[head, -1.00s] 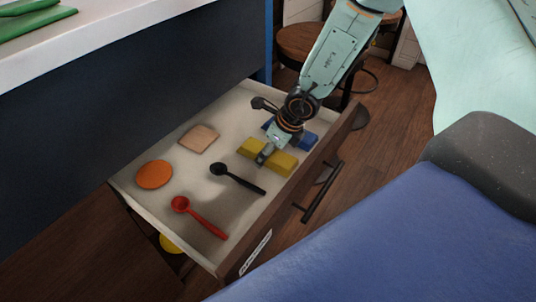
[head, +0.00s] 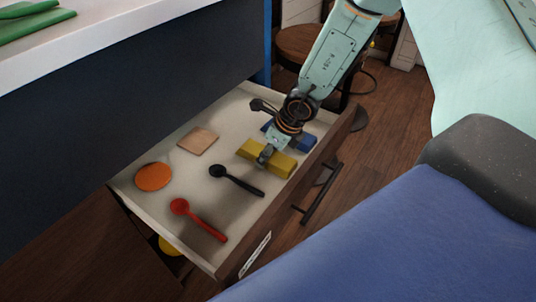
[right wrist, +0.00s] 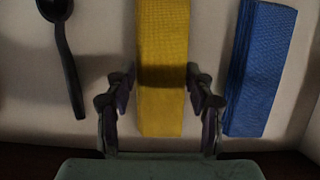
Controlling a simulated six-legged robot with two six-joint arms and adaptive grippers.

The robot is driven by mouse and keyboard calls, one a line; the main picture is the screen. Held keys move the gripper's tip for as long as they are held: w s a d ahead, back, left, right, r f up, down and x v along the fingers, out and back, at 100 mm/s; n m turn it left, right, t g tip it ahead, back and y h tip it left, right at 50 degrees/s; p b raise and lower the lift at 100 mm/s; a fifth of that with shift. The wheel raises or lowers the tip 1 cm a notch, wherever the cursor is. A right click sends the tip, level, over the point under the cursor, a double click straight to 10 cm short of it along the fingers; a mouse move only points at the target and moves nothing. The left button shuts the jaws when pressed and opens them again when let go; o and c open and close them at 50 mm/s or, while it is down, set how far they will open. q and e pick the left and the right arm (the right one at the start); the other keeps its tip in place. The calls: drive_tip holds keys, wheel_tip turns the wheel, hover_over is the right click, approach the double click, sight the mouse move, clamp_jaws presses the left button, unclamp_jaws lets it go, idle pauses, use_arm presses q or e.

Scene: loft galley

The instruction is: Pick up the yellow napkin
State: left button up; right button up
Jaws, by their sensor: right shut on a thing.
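The yellow napkin (head: 283,166) is a folded strip lying in the open drawer, near its front panel. It also shows in the right wrist view (right wrist: 162,40), running up the middle. My right gripper (head: 265,157) reaches down over it, and in the right wrist view its two fingers (right wrist: 160,78) lie on either side of the napkin, shut on it. The napkin still appears to lie on the drawer floor. The gripper hides a small part of it in the head view. My left gripper is not in view.
A blue napkin (head: 301,141) lies beside the yellow one. A black spoon (head: 236,180), a red spoon (head: 197,218), an orange disc (head: 153,177) and a tan square (head: 198,140) share the drawer (head: 148,204). The drawer front with its handle (head: 322,194) stands close to the napkins.

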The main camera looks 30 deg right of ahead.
sight(259, 150)
drive_tip(key=shift+r, duration=0.15)
wheel_tip(259, 150, up, 3)
drive_tip(key=p, duration=0.3)
drive_tip(key=shift+r, duration=0.2)
drive_tip(key=shift+a+f, duration=0.1)
drive_tip(key=shift+a, duration=0.1)
drive_tip(key=a+b, duration=0.3)
drive_tip(key=b, duration=0.1)
drive_tip(key=shift+s+f, duration=0.15)
drive_tip(key=shift+f, duration=0.1)
drive_tip(key=a, duration=0.3)
drive_tip(key=shift+s+b, duration=0.25)
drive_tip(key=shift+b, duration=0.15)
drive_tip(key=a, duration=0.3)
drive_tip(key=a+p, duration=0.1)
drive_tip(key=a, duration=0.2)
drive_tip(key=s+a+p, duration=0.1)
drive_tip(key=a, duration=0.2)
drive_tip(key=shift+a+r, duration=0.25)
drive_tip(key=shift+r, duration=0.05)
drive_tip(key=shift+s+a, duration=0.15)
drive_tip(key=shift+a, duration=0.85)
